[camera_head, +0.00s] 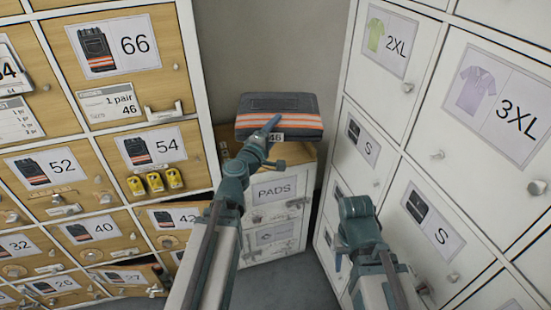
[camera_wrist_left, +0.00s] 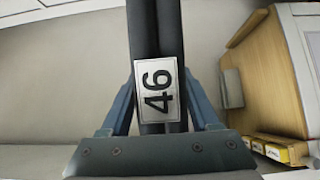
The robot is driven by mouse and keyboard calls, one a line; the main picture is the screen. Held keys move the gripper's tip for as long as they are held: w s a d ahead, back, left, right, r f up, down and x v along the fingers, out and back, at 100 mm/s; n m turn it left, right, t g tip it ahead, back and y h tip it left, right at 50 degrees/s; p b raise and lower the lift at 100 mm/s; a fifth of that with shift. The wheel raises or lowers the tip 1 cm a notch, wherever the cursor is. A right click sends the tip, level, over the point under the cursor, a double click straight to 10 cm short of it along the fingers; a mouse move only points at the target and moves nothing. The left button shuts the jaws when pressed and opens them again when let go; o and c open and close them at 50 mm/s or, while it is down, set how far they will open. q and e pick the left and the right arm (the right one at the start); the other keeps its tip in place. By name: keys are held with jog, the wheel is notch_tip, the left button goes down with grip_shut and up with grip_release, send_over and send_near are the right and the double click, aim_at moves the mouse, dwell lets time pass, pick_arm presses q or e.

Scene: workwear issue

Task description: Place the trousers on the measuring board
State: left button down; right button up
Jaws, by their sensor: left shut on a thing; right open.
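The folded dark trousers (camera_head: 290,103) with orange and silver stripes show in the upper middle of the head view, above the small PADS cabinet. My left gripper (camera_head: 268,130) is shut on their near edge, beside a 46 label. In the left wrist view the dark folded edge of the trousers (camera_wrist_left: 155,30) and the 46 label lie between the fingers of my left gripper (camera_wrist_left: 158,110). My right gripper (camera_head: 345,262) is open and empty, low in front of the white lockers. I cannot make out a measuring board.
The PADS cabinet (camera_head: 283,190) stands in the corner, its top partly hidden by the trousers and my left arm. Wooden lockers (camera_head: 110,90) with size labels fill the left, with one drawer (camera_head: 150,275) ajar. White lockers (camera_head: 400,140) fill the right. Grey floor (camera_head: 290,285) lies between.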

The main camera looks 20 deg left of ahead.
pick_arm(q)
jog(key=w+f+n+y+b, duration=0.1)
jog(key=w+f+y+b, duration=0.1)
jog(key=w+f+b, duration=0.4)
jog(key=w+f+n+y+b, duration=0.2)
jog(key=w+f+b, duration=0.3)
jog(key=f+b, duration=0.6)
jog(key=shift+w+a+f+n+y, duration=0.3)
jog(key=shift+w+a+f+y, duration=0.15)
jog(key=shift+f+y, duration=0.3)
notch_tip(320, 180, down, 6)
jog(key=b, duration=0.6)
jog(key=shift+s+f, duration=0.1)
jog(key=shift+f, duration=0.1)
notch_tip(320, 180, down, 3)
jog(key=b, duration=0.4)
jog(key=shift+f, duration=0.2)
jog(key=shift+f, duration=0.15)
jog(key=shift+c, duration=0.6)
grip_release()
